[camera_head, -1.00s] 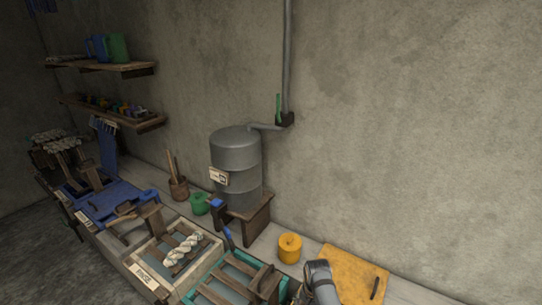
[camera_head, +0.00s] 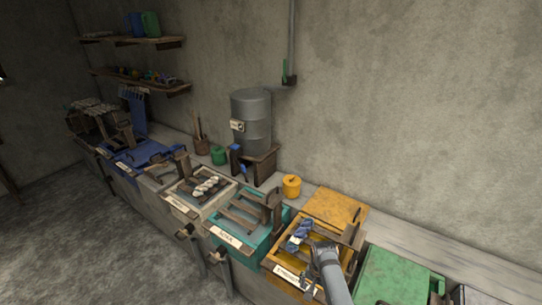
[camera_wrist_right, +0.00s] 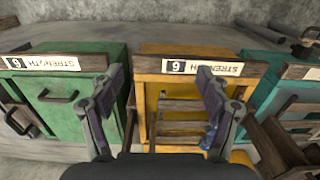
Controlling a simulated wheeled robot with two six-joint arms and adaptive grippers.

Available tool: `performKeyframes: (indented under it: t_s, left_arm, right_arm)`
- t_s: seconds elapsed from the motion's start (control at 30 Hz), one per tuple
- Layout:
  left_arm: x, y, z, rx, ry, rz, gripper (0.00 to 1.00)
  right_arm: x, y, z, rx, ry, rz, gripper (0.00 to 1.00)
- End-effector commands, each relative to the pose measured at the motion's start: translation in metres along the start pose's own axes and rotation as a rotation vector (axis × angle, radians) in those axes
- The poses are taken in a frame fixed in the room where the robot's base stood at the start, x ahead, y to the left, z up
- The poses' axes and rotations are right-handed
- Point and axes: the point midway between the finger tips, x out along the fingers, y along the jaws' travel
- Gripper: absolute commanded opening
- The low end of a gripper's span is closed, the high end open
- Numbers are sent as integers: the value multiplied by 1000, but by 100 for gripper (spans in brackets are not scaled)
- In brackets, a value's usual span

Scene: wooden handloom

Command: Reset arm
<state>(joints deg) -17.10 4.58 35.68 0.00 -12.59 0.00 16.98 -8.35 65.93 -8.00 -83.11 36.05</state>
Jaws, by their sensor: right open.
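My right arm (camera_head: 333,275) comes in at the lower edge of the head view, in front of the orange vat (camera_head: 345,262). In the right wrist view, my right gripper (camera_wrist_right: 162,88) has its two fingers spread wide apart with nothing between them. Beyond them is the orange vat (camera_wrist_right: 180,62) with an upside-down label reading STRENGTH 6. A blue bundle (camera_head: 298,236) lies on the wooden rack of the orange vat. My left gripper is not identifiable in either view.
A teal vat (camera_head: 262,247) and a green-lidded vat (camera_head: 392,280) flank the orange one. A pale vat (camera_head: 182,205) holds white skeins. Behind stand a yellow pot (camera_head: 291,187) and a grey barrel (camera_head: 251,118). Shelves (camera_head: 135,42) hang on the wall. The floor (camera_head: 90,260) at left is clear.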

Motion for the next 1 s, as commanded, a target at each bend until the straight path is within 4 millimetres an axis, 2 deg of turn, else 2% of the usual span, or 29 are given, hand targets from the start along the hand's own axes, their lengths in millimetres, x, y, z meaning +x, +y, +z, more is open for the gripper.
performKeyframes:
  t_s: [0.1,0.17,0.2,0.27,0.43,0.53,0.67,0.7,0.8,0.9,1.0]
  left_arm:
    - [9,1,21,1,-29,1,40]
    - [12,2,26,2,-35,1,40]
    - [16,2,26,2,-34,1,40]
    - [20,2,19,1,-26,0,40]
    - [37,3,-12,-1,24,0,40]
    - [51,4,-13,-1,26,0,40]
    - [75,6,6,0,2,0,40]
    - [83,7,14,0,-7,0,40]
    - [101,8,24,1,-21,0,40]
    - [115,9,24,1,-19,0,40]
    - [123,10,21,0,-13,0,40]
  right_arm:
    - [32,10,7,-30,5,0,76]
    - [46,16,11,-47,9,-1,76]
    - [60,22,15,-60,9,0,76]
    - [77,28,20,-80,13,-1,76]
    - [140,58,45,-149,21,-1,76]
    - [187,85,67,-205,28,1,76]
    - [265,140,114,-302,41,8,76]
    - [289,162,132,-338,47,11,76]
    - [338,215,177,-425,65,20,76]
    - [370,263,217,-501,84,31,76]
    - [386,298,245,-557,101,40,76]
